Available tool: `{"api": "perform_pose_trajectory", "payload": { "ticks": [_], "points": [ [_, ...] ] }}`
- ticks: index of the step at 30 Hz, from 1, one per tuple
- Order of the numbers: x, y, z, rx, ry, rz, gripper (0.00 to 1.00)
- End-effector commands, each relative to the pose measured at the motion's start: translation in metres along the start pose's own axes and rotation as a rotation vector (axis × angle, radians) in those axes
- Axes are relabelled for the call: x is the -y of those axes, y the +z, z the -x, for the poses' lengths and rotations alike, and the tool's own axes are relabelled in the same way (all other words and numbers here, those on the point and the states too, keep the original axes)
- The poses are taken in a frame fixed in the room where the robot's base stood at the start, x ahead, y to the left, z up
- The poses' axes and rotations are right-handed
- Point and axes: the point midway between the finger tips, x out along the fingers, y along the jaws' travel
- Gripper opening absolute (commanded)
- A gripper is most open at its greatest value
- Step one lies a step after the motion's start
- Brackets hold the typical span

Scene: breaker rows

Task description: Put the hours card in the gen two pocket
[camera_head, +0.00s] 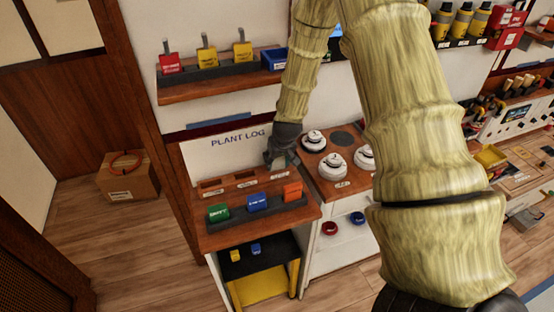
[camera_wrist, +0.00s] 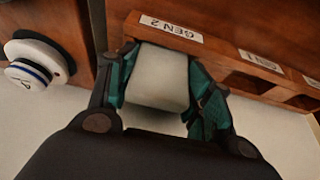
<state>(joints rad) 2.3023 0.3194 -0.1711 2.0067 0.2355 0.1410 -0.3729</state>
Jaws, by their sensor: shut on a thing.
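My gripper (camera_wrist: 160,85) is shut on a pale white-grey card (camera_wrist: 158,78), which shows between its teal finger pads. The card's far end meets the wooden pocket block just below the "GEN 2" label (camera_wrist: 171,30); I cannot tell how far it is inside the gen two pocket. No writing shows on the card's visible face. In the head view my gripper (camera_head: 283,155) is at the right end of the pocket row (camera_head: 240,180), under the "PLANT LOG" sign, and the card is hardly visible there.
Green (camera_head: 217,212), blue (camera_head: 257,202) and orange (camera_head: 292,191) cards stand in a dark rack in front of the pockets. White round devices (camera_head: 332,165) sit on a board close to the right. A shelf (camera_head: 225,80) with red and yellow tags hangs above.

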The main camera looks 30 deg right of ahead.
Motion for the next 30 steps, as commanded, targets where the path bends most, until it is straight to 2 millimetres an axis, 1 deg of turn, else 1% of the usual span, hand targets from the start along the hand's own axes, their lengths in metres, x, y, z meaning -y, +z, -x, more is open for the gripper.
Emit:
{"api": "perform_pose_trajectory", "payload": {
  "ticks": [2,3,5,6,7,15,20,23,30],
  "points": [
    [0.0,0.001,-0.002,0.0,0.0,0.0,0.23],
    [0.0,0.001,-0.003,0.0,0.0,0.0,0.53],
    [0.0,0.001,-0.002,0.0,0.0,0.0,0.64],
    [0.0,0.001,-0.002,0.0,0.0,0.0,0.71],
    [0.0,0.001,-0.002,0.0,0.0,0.0,0.72],
    [0.0,0.001,-0.002,0.0,0.0,0.0,0.72],
    [0.0,0.0,0.002,0.0,0.0,0.0,0.72],
    [0.0,-0.001,0.009,-0.001,0.0,0.001,0.72],
    [0.0,-0.001,0.036,-0.002,0.0,0.002,0.72]
  ]
}}
